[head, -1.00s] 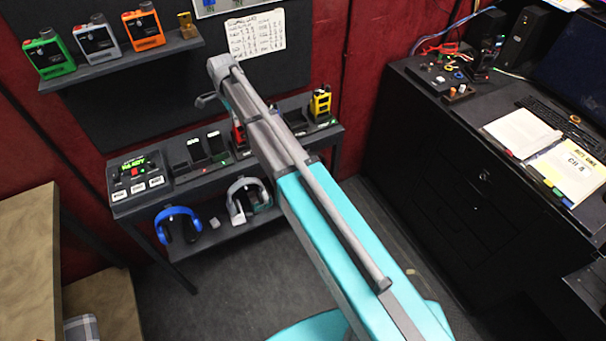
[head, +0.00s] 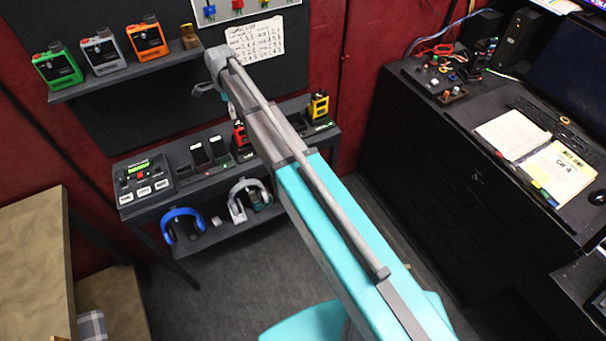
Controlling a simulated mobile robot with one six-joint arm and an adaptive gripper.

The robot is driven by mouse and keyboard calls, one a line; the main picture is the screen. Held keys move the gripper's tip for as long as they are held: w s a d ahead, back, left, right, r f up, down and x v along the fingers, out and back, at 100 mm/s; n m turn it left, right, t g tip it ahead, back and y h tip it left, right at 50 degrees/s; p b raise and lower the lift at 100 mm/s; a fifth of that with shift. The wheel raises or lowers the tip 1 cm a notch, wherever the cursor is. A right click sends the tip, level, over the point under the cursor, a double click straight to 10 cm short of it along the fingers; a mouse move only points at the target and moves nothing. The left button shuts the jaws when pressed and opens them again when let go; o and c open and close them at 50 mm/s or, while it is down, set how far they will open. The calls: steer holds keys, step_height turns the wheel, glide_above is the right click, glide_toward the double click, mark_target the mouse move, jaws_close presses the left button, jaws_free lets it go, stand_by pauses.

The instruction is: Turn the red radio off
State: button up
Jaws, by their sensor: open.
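The red radio (head: 240,134) stands upright on the dark shelf unit by the wall, in the row of charging slots. My arm passes in front of its right side and hides part of it. Its knob and switch are too small to read. A small green light shows near its base. My arm reaches from the lower right up to the upper left, its far end above and left of the radio.
A yellow radio (head: 318,106) stands right of my arm. Green (head: 57,67), grey (head: 102,52) and orange (head: 147,40) radios sit on the upper shelf. A control box (head: 143,178) and headphones (head: 183,224) are left. A black desk (head: 440,170) stands right. Floor between is clear.

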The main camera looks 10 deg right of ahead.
steer(key=shift+r+p, duration=3.65)
steer(key=shift+r, duration=0.3)
steer(key=s+d+f+n+b, duration=0.6)
steer(key=s+d+f+b, duration=0.3)
steer(key=f+b, duration=0.3)
steer(key=s+d+f+n+y+b, duration=0.1)
steer(key=s+d+f+n+b, duration=0.6)
steer(key=s+d+f+b, duration=0.3)
step_height(320, 180, down, 3)
steer(key=s+b, duration=0.1)
steer(key=b, duration=0.2)
steer(key=shift+d+f, duration=0.2)
steer(key=shift+d, duration=0.05)
steer(key=s+d+n+h, duration=0.1)
steer(key=s+d+n, duration=0.2)
steer(key=s, duration=0.3)
steer(key=shift+s+d+n, duration=0.15)
steer(key=shift+d+n, duration=0.05)
steer(key=shift+n, duration=0.2)
